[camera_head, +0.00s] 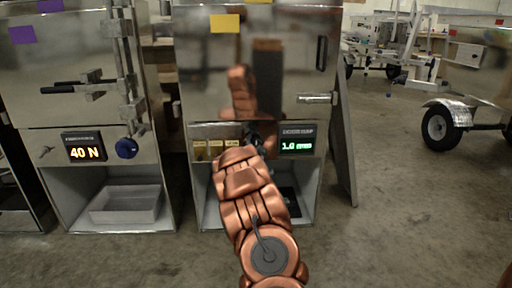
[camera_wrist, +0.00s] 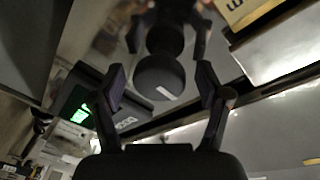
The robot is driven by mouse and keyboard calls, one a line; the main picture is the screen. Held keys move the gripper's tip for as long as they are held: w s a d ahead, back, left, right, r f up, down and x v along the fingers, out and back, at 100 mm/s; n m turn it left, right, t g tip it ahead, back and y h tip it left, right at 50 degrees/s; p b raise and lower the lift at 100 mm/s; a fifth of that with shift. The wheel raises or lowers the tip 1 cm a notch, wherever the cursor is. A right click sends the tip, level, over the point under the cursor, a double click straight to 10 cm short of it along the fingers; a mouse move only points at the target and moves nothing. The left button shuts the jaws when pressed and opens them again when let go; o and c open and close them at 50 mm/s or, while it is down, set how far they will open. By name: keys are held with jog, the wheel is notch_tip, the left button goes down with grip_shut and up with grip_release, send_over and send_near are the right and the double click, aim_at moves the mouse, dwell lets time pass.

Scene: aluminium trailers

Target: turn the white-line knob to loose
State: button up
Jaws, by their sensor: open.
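The white-line knob (camera_wrist: 158,78) is black and round, with a short white mark on its face near the lower right edge. It sits on a shiny metal panel in the wrist view. My gripper (camera_wrist: 161,72) is open, with one finger to the left and one to the right of the knob. Gaps show on both sides, and I cannot tell how deep the fingers reach past it.
A green-lit display (camera_head: 297,144) is right of my gripper, and yellow labels (camera_head: 216,146) are left of it. Open floor and trailers lie to the right.

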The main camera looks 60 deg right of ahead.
jog(key=c, duration=1.2)
